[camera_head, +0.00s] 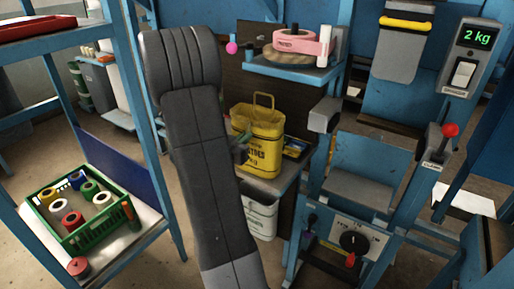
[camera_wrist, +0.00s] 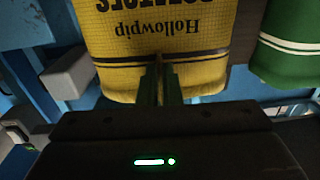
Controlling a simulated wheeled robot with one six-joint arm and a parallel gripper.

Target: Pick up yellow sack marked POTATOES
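The yellow sack (camera_head: 258,150) stands on a small blue-edged shelf in the head view, its loop handle raised at the top. Part of its black lettering, ending in "TOES", shows; my arm hides its left side. In the wrist view the yellow sack (camera_wrist: 190,72) fills the upper middle, with "Hollowpip" and its larger word upside down. My gripper (camera_wrist: 160,66) reaches over the sack's near edge, its two dark fingers close together. Whether anything is between them, or whether they touch the sack, I cannot tell. In the head view my arm mostly hides the gripper.
A white container (camera_head: 262,217) stands below the shelf. A green crate (camera_head: 92,215) holds several coloured rolls at left. Blue frames and a scale display (camera_head: 478,36) stand at right.

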